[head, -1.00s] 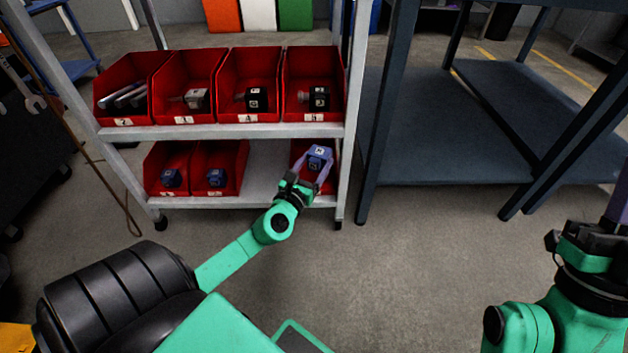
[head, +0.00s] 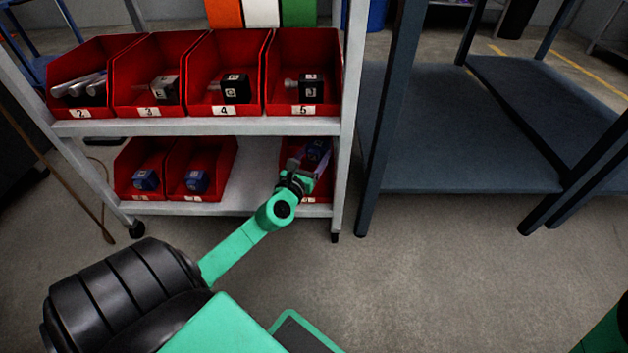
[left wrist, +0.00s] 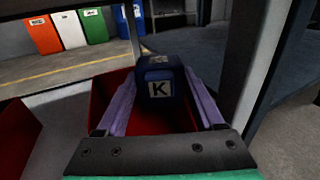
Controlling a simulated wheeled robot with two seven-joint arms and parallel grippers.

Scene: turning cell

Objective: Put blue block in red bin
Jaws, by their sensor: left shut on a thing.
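The blue block (head: 317,151) with a white "K" label is between the lavender fingers of my left gripper (head: 312,160), which is shut on it. The block also shows in the left wrist view (left wrist: 159,82). The gripper reaches into the red bin (head: 322,192) at the right end of the lower shelf. In the left wrist view the bin's red wall (left wrist: 103,97) shows beside the fingers. I cannot tell whether the block touches the bin's floor. My right gripper is out of view.
Two red bins with blue blocks (head: 145,180) (head: 195,181) stand left on the lower shelf, with bare shelf (head: 250,180) beside them. The upper shelf's red bins (head: 150,92) hold metal and black parts. A rack post (head: 350,120) stands close right of the gripper.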

